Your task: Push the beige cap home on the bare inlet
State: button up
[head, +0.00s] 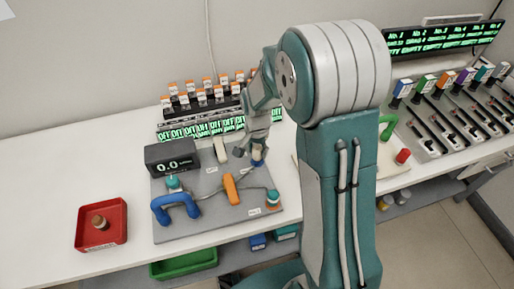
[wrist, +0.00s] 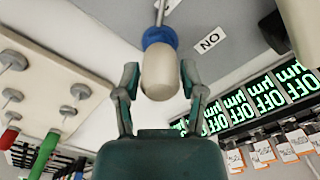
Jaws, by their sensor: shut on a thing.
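In the wrist view the beige cap (wrist: 159,76) is between the two fingers of my gripper (wrist: 158,82), which is shut on it. A blue collar (wrist: 160,37) lies directly at the cap's far end, with a thin metal tube (wrist: 161,12) beyond it. The two look in line and touching; how deep the cap sits cannot be told. In the head view my gripper (head: 251,152) is low over the right rear of the grey board (head: 215,220), above the blue collar (head: 258,163). The cap is not clear there.
A red tray (head: 101,239) stands left. Lit OFF displays (head: 200,129) and labelled bottles line the back.

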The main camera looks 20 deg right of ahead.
aim_at(257, 147)
jog(key=shift+f, duration=0.7)
jog(key=o, duration=1.1)
jog(key=shift+r, duration=0.1)
notch_tip(257, 147, up, 11)
jog(key=shift+w+f, duration=0.1)
jog(key=shift+r, duration=0.55)
